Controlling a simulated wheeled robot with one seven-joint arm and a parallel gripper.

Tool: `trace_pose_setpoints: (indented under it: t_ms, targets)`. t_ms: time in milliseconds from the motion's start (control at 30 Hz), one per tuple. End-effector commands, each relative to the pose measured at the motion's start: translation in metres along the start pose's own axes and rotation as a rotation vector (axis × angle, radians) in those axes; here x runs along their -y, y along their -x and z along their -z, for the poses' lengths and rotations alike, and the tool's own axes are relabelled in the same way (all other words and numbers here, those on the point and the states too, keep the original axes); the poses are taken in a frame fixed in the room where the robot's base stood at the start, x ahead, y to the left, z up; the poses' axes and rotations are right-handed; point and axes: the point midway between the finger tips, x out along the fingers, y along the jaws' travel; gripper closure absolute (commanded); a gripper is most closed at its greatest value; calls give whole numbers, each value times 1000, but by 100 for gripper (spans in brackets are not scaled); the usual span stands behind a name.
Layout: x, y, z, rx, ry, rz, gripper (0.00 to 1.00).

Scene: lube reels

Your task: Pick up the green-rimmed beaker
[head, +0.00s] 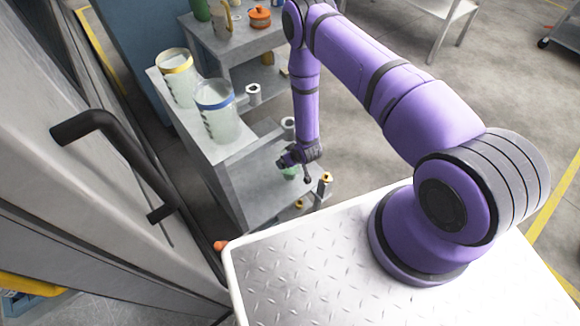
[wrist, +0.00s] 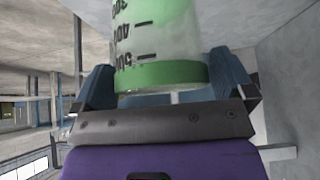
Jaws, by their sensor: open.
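The green-rimmed beaker (wrist: 158,55) fills the upper middle of the wrist view, a clear vessel with black graduation marks and a green band. In that view it appears upside down. My gripper (wrist: 165,85) is open, with one blue-grey finger on each side of the beaker's green band. I cannot tell whether either finger touches it. In the head view my gripper (head: 300,160) is at the lower shelf of the grey unit, and only a small green patch of the beaker (head: 290,172) shows beneath it; the rest is hidden.
On the grey unit's top (head: 232,143) stand a yellow-rimmed beaker (head: 176,78) and a blue-rimmed beaker (head: 215,112). An orange pot (head: 260,17) stands on the shelf behind.

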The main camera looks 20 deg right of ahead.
Motion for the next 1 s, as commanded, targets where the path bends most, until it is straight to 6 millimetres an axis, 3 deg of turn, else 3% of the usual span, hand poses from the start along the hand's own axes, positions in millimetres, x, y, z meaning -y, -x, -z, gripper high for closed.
trace_pose_setpoints:
  t_ms: [333,633,1000]
  targets:
    - [0,-8,0,-1,0,0,0]
    - [0,-8,0,-1,0,0,69]
    - [0,-5,3,-2,0,0,69]
